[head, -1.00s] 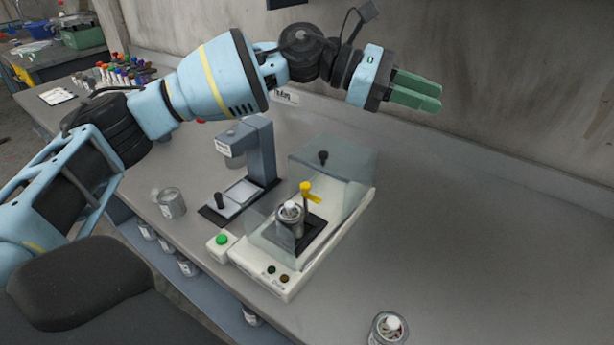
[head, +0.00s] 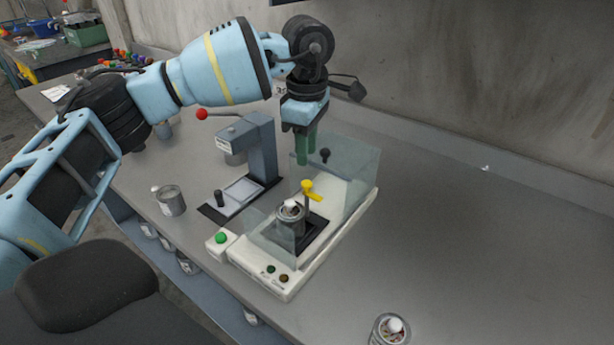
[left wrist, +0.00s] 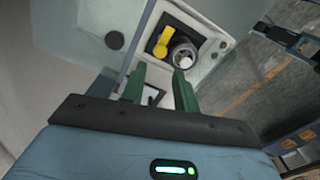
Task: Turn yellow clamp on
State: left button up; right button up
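The yellow clamp (head: 311,188) is a small handle on a dark post, beside a metal can (head: 290,213) on the cream machine (head: 262,270). A clear guard (head: 355,165) stands around them. My left gripper (head: 305,150) points down above the far left part of the machine, above and behind the clamp and apart from it. In the left wrist view the green fingers (left wrist: 159,80) are spread with nothing held between them. The clamp also shows there (left wrist: 164,43), beyond the fingertips, with the can (left wrist: 183,54) next to it.
A grey press (head: 262,150) with a red ball lever (head: 202,114) stands left of the machine. A green button (head: 221,238) sits at the machine's front left. Cans stand at the left (head: 170,200) and front right (head: 389,329). The bench right of the machine is clear.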

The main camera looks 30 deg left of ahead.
aim_at(307, 183)
pick_arm(q)
notch_tip(307, 183, down, 8)
jog(key=shift+r, duration=0.2)
dwell(0.3)
grip_shut()
